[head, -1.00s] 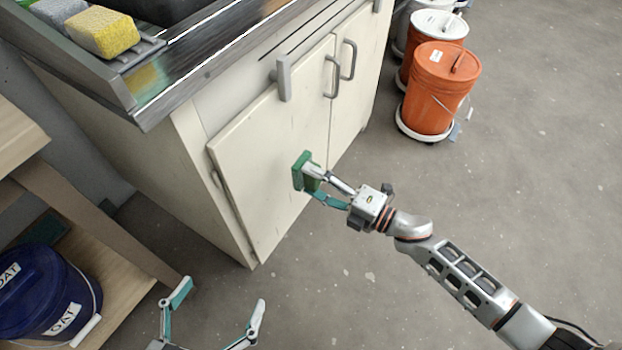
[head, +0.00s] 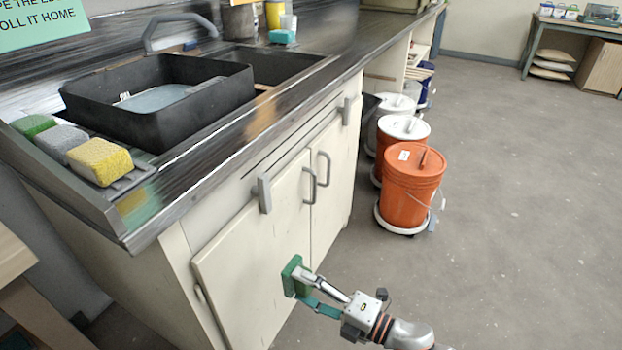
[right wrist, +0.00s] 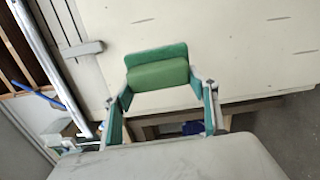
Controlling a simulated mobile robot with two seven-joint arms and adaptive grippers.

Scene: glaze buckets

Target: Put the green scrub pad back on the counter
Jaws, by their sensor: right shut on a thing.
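My right gripper (head: 299,284) is shut on the green scrub pad (head: 291,275), in front of the left cabinet door and well below the counter (head: 216,145). In the right wrist view the pad (right wrist: 158,75) sits between the teal fingers of my right gripper (right wrist: 160,92). I cannot tell whether the pad touches the door. My left gripper is out of view.
A black basin (head: 160,105) stands on the counter behind the sponges. The cabinet's door handles (head: 265,193) stick out above the pad. Orange buckets (head: 411,190) stand on the floor right of the cabinet. The floor (head: 520,220) at right is clear.

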